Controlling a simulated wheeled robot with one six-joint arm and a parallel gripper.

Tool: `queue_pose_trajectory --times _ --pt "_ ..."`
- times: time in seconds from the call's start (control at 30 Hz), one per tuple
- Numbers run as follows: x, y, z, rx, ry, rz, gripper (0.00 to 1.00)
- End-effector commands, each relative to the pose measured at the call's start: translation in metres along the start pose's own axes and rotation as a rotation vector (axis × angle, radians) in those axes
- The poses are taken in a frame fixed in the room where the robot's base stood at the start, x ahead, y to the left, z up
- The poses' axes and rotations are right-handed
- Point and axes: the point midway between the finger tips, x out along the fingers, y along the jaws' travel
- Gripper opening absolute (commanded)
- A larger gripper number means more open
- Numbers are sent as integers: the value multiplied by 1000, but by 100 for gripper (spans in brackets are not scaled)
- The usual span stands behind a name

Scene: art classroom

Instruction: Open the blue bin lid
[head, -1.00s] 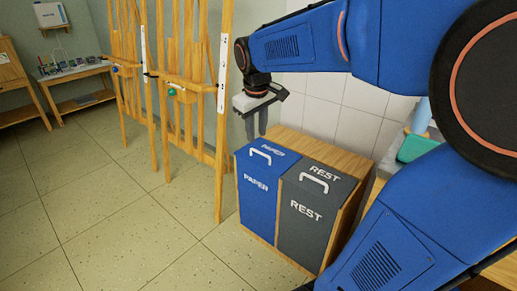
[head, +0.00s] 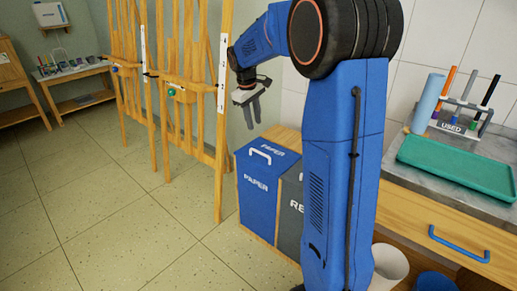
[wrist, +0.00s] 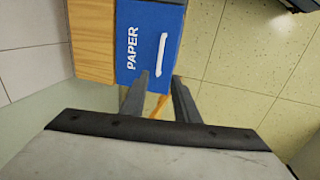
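The blue bin (head: 254,205), marked PAPER, stands in a wooden cabinet, and its blue lid (head: 277,159) with a white handle (head: 260,153) is closed. In the wrist view the lid (wrist: 147,27) is at the top centre, with its handle (wrist: 162,50) just beyond my fingertips. My gripper (head: 252,122) is above the lid, pointing down, apart from it. In the wrist view my gripper (wrist: 161,78) shows two fingers spread apart with nothing between them.
The grey bin (head: 290,211) beside the blue one is partly hidden by my arm. Wooden easels (head: 186,125) stand close on the left. A counter with a green tray (head: 460,168) is at the right. The tiled floor (head: 110,220) at front left is clear.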

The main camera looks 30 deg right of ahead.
Motion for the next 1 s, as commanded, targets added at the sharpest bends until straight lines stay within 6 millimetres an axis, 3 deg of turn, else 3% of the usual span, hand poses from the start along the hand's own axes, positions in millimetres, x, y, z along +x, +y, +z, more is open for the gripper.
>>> queue_pose_trajectory --times 0.7,1.0 --pt "124 0 0 0 -1 -1 28" --pt "148 0 0 1 0 -1 28"
